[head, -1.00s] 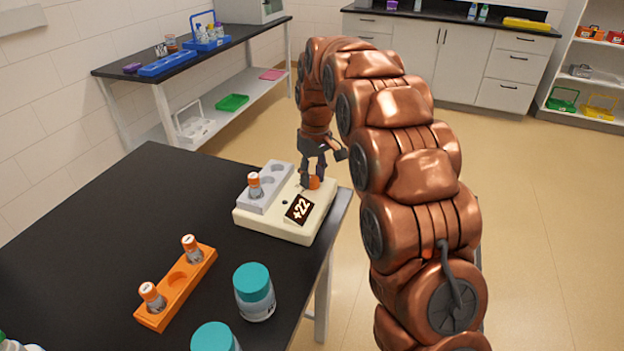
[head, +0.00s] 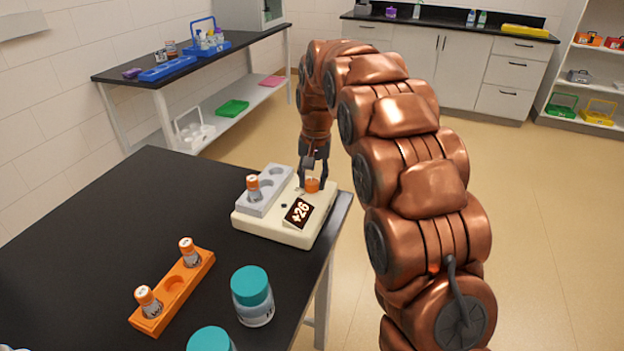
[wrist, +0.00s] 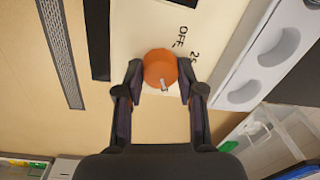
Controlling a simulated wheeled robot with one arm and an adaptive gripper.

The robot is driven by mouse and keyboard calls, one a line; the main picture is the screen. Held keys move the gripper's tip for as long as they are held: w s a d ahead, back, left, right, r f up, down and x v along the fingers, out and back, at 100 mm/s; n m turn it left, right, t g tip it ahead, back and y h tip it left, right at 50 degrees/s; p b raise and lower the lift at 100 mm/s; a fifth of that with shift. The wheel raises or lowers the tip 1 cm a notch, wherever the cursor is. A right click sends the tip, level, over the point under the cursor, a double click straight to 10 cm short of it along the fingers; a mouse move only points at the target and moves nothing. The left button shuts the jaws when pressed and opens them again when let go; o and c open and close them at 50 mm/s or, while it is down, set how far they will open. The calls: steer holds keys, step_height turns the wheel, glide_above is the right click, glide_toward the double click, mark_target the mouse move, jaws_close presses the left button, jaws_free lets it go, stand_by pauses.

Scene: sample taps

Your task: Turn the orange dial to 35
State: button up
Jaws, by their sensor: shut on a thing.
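The orange dial (head: 312,185) sits on top of a cream device (head: 270,231) at the far right corner of the black table. The device's dark display (head: 299,213) reads +26. My gripper (head: 309,182) reaches down onto the dial from above. In the wrist view, the orange dial (wrist: 160,69) lies between the two dark fingers of my gripper (wrist: 160,80), which are shut on it. A small pale pointer mark shows on the dial's lower edge. The printed word OFF and part of a number show beside the dial.
A grey block (head: 264,190) on the device holds an orange-capped vial (head: 253,187) beside the dial. An orange rack (head: 174,290) with two vials and a teal-lidded jar (head: 252,296) stand nearer on the black table (head: 90,240). A second teal lid shows at the bottom edge.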

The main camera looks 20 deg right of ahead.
mark_target(315, 182)
steer(key=shift+m, duration=0.4)
steer(key=o, duration=1.1)
steer(key=shift+o, duration=0.2)
step_height(315, 182, up, 12)
steer(key=shift+d, duration=0.3)
steer(key=shift+s, duration=0.15)
